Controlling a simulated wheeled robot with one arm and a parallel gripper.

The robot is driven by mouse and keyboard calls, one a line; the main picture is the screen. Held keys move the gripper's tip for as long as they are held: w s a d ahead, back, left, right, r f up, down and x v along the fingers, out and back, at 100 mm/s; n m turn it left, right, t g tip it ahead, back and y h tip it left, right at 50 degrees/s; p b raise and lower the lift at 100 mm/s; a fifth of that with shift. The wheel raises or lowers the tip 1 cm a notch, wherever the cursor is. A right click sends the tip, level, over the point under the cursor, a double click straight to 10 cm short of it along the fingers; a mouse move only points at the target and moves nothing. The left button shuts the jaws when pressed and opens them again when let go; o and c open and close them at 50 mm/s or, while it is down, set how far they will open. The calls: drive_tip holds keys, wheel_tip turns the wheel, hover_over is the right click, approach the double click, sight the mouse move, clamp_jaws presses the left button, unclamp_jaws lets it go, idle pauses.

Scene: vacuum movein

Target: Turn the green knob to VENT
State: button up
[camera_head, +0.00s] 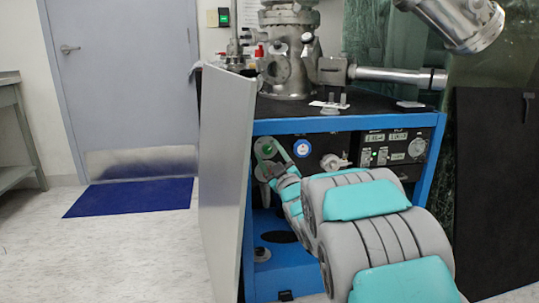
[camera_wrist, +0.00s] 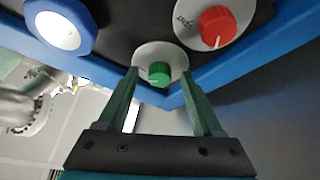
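The green knob (camera_wrist: 159,71) sits on a round pale plate (camera_wrist: 176,54) on the dark panel in the wrist view. It also shows in the head view (camera_head: 267,149), at the left of the blue-framed cart. My gripper (camera_wrist: 159,76) is open, with one green finger on each side of the knob. A gap shows between each finger and the knob, so I do not see a grip. The knob's pointer and any VENT mark are too small to read. In the head view my arm covers part of the panel beside the knob.
A red knob (camera_wrist: 217,26) on its own pale plate is close by. A blue-ringed round fitting (camera_wrist: 60,28) is on the other side. A grey upright panel (camera_head: 228,160) stands at the cart's left edge. Steel chamber equipment (camera_head: 287,72) stands on top.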

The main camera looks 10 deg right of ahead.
drive_tip(key=v, duration=0.7)
drive_tip(key=shift+s, duration=0.4)
drive_tip(key=shift+d+f+h+p, duration=0.1)
drive_tip(key=shift+h+p, duration=0.2)
